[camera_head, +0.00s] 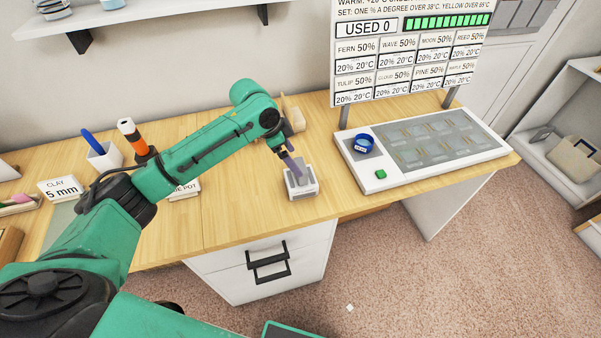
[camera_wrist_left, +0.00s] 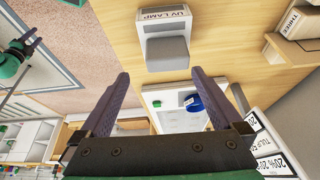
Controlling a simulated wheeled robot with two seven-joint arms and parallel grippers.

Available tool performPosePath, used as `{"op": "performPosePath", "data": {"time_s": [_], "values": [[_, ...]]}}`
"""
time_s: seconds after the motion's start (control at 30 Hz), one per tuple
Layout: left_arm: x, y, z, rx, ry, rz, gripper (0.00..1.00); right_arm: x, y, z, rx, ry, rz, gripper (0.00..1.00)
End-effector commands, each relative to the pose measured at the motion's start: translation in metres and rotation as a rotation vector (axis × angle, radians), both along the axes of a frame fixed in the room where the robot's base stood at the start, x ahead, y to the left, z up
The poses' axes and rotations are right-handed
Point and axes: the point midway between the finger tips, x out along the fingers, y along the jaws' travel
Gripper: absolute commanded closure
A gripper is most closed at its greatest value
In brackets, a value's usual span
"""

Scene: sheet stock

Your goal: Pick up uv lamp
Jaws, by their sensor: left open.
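The UV lamp (camera_head: 301,187) is a small light-grey and white block near the front edge of the wooden table. In the left wrist view the lamp (camera_wrist_left: 172,50) shows a grey raised block in front of a label reading UV LAMP. My left gripper (camera_head: 290,162) comes down from above, close over the lamp, and partly covers it in the head view. In the left wrist view its two purple fingers (camera_wrist_left: 158,88) stand wide apart with nothing between them, and the lamp lies ahead of the fingertips. My right gripper is not in view.
A white panel (camera_head: 382,187) with a blue roll (camera_head: 364,143) and a green button stands to the right, below a sign board (camera_head: 405,50). A white cup (camera_head: 105,156) and an orange-and-black tool (camera_head: 133,138) stand to the left. Drawers (camera_head: 265,262) are below.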

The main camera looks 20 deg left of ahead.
Motion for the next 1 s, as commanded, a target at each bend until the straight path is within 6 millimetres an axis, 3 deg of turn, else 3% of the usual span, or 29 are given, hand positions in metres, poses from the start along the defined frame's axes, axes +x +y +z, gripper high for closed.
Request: {"op": "performPosePath", "data": {"time_s": [0.13,0.3,0.37,0.6,0.83,1.0], "values": [[0.003,-0.006,-0.016,0.000,0.002,0.001,0.00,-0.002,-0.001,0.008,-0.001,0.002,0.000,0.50],[0.008,-0.015,-0.047,0.000,0.001,0.000,0.00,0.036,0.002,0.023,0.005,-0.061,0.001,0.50],[0.010,-0.018,-0.055,0.000,0.000,0.001,0.00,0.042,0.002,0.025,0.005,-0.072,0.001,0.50],[0.011,-0.019,-0.061,0.001,-0.002,0.000,0.00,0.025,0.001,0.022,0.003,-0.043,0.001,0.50],[0.011,-0.019,-0.061,0.001,-0.002,0.000,0.88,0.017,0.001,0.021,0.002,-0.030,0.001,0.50],[0.012,-0.019,-0.060,0.000,-0.002,0.000,0.89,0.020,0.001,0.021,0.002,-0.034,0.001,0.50]]}}
